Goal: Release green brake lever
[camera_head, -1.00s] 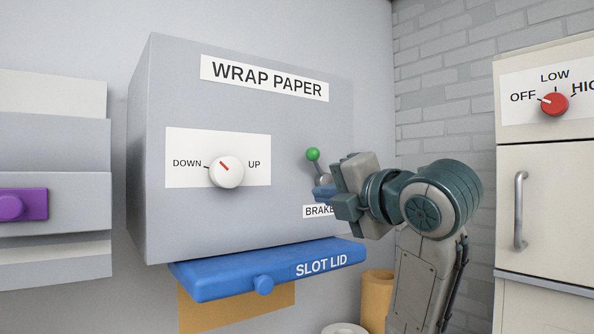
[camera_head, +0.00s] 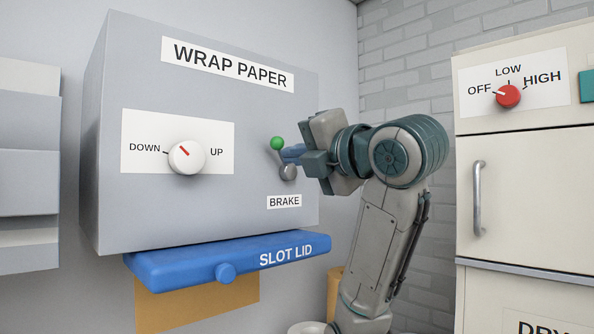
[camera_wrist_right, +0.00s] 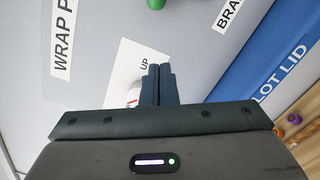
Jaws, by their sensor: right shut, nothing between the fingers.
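The brake lever has a green ball (camera_head: 278,143) on a short shaft that leans slightly left from a grey pivot, above the BRAKE label (camera_head: 284,201) on the grey WRAP PAPER box. My right gripper (camera_head: 290,154) is shut and empty. Its blue fingers are just right of the shaft, below the ball's height and above the pivot; I cannot tell whether they touch the shaft. In the right wrist view the shut fingers (camera_wrist_right: 159,84) point toward the box face, and the green ball (camera_wrist_right: 156,4) is cut by the top edge. My left gripper is not in view.
A DOWN/UP knob (camera_head: 187,157) is on the box left of the lever. A blue SLOT LID (camera_head: 230,260) juts out below the box. A cream cabinet with a red knob (camera_head: 508,96) and a handle (camera_head: 478,198) stands at the right.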

